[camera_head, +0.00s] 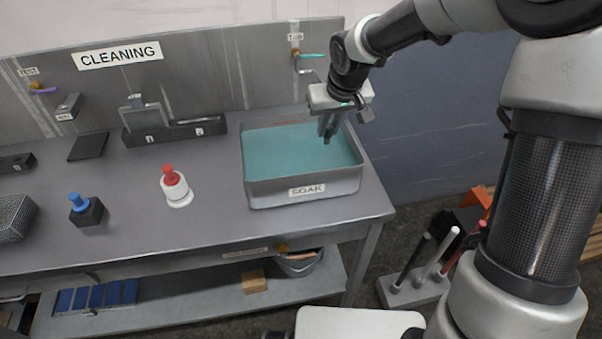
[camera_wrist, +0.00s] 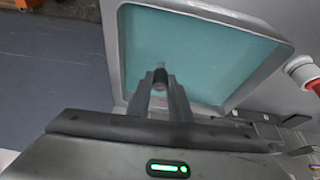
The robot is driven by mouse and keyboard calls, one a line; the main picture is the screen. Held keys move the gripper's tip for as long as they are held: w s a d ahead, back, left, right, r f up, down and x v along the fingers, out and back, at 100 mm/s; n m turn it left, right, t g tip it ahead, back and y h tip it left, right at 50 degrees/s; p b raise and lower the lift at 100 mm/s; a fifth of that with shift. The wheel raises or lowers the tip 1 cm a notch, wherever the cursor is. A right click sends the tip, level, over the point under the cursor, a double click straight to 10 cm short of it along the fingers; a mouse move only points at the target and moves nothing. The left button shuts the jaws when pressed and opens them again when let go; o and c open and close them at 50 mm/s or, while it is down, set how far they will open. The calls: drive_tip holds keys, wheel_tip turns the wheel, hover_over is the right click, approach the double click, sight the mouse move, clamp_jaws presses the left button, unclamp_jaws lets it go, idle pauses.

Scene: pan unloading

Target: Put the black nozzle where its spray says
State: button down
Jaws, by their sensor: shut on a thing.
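My gripper (camera_head: 328,135) is above the grey tub (camera_head: 252,190) labelled SOAK, which holds teal liquid, over its right part. In the wrist view my gripper (camera_wrist: 160,92) is shut on a small dark piece, the black nozzle (camera_wrist: 160,76), held between the fingertips with the liquid behind it. In the head view the nozzle is hard to tell from the dark fingers. Whether it touches the liquid I cannot tell. The tub's wall also shows in the wrist view (camera_wrist: 262,72). No black spray is clearly seen.
A white base with a red top (camera_head: 171,180) stands left of the tub, and a black block with a blue top (camera_head: 87,210) farther left. A dark holder (camera_head: 150,139) stands at the back. A teal-handled tap (camera_head: 305,55) is on the wall above the tub.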

drive_tip(key=shift+n, duration=0.5)
drive_tip(key=shift+w+a+f+b, duration=0.35)
drive_tip(key=shift+a+f, duration=0.3)
drive_tip(key=shift+f, duration=1.1)
drive_tip(key=shift+w+a+f+b, duration=0.1)
drive_tip(key=shift+w+a+f, duration=0.45)
drive_tip(key=shift+f, duration=1.2)
drive_tip(key=shift+w+a+f+b, duration=0.3)
drive_tip(key=shift+a+f, duration=0.4)
drive_tip(key=shift+f, duration=1.05)
drive_tip(key=shift+f, duration=0.25)
drive_tip(key=c, duration=1.6)
unclamp_jaws()
drive_tip(key=shift+r, duration=0.1)
